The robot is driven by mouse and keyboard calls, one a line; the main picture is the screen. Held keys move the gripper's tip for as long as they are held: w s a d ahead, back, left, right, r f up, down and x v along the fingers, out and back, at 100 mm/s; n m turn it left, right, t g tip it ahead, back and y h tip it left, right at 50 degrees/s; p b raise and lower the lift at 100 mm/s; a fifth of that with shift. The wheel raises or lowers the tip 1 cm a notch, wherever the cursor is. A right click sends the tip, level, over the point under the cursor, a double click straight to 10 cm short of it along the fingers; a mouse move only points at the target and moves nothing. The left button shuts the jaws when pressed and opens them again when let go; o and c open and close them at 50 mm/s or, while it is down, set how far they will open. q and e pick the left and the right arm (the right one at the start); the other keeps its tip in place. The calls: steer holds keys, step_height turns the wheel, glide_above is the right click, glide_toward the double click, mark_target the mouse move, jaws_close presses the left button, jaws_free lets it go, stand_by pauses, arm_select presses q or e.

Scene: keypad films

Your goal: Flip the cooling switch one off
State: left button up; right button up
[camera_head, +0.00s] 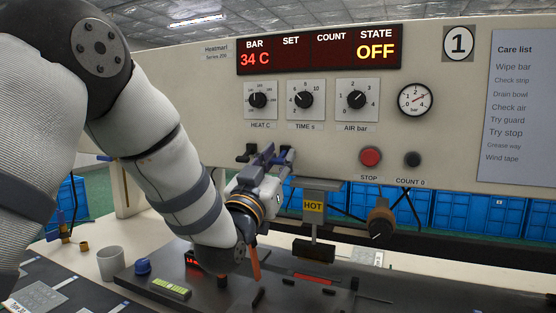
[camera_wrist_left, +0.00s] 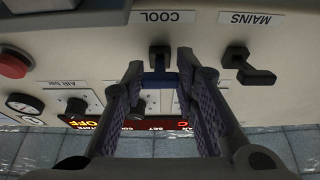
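The cooling switch (camera_wrist_left: 160,52), labelled COOL, is on the panel in the left wrist view, which is upside down. It has a black mount, with a blue part (camera_wrist_left: 160,79) in front of it that looks like its lever. My left gripper (camera_wrist_left: 161,72) has its two fingers apart, one on each side of the blue part. Whether they touch it I cannot tell. In the head view my left gripper (camera_head: 268,160) is at the panel below the HEAT dial and hides most of the switch.
The black MAINS switch (camera_wrist_left: 248,66) is beside the COOL switch. The red STOP button (camera_head: 370,157) and black COUNT button (camera_head: 413,159) are to the right. A HOT-marked press (camera_head: 314,206) stands right of my gripper. A grey cup (camera_head: 111,263) stands at left.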

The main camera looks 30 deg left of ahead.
arm_select(q)
jaws_close()
steer(key=shift+w+f+t, duration=0.15)
steer(key=shift+f+t, duration=0.2)
steer(key=shift+t, duration=0.05)
steer(key=shift+f+t, duration=0.1)
steer(key=shift+t, duration=0.5)
steer(key=o, duration=0.7)
jaws_free()
